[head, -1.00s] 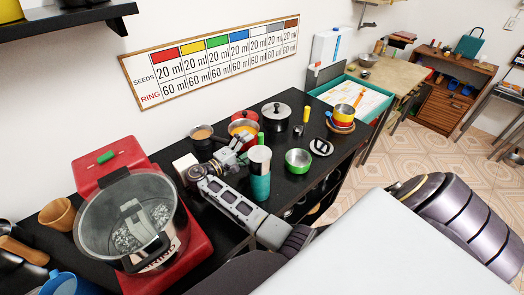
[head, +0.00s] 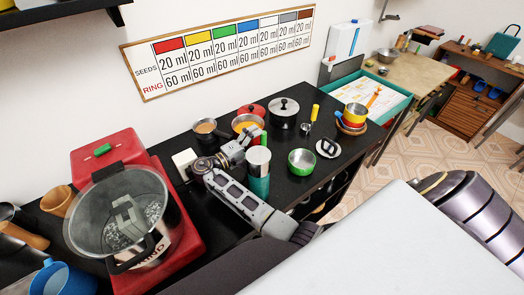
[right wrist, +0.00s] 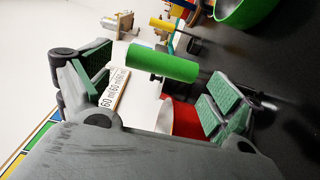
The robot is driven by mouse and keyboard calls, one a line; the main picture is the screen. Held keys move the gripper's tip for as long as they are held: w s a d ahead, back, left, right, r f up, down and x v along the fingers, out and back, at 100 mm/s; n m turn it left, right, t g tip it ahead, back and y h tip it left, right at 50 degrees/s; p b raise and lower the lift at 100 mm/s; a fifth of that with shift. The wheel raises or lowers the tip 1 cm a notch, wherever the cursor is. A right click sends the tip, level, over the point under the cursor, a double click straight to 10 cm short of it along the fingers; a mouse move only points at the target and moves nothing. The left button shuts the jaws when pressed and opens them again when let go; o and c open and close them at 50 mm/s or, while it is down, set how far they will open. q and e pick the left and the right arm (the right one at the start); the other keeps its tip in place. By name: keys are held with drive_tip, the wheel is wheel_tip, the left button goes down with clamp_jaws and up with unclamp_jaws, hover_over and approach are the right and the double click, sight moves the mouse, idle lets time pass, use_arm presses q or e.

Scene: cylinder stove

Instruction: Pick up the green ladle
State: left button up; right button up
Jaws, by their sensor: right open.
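The green ladle shows as an upright green handle (head: 264,138) in the head view, behind the silver-topped teal cylinder. In the right wrist view its green handle (right wrist: 163,62) lies between the two finger pads, with gaps on both sides. Its lower end is hard to make out. My right gripper (head: 240,150) is over the black counter, just left of the handle and in front of the pots. Its green-padded fingers (right wrist: 157,88) are open and hold nothing. My left gripper is not in view.
Close around are the teal cylinder (head: 257,170), a green bowl (head: 302,161), an orange-filled pot (head: 246,122) and a lidded pot (head: 284,113). A yellow-handled ladle (head: 315,112) stands farther right. Little room is free around the gripper.

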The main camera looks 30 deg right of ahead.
drive_tip(key=shift+c, duration=0.4)
drive_tip(key=c, duration=1.1)
drive_tip(key=shift+r, duration=0.15)
drive_tip(key=shift+r, duration=4.9)
drive_tip(key=o, duration=0.5)
drive_tip(key=c, duration=0.7)
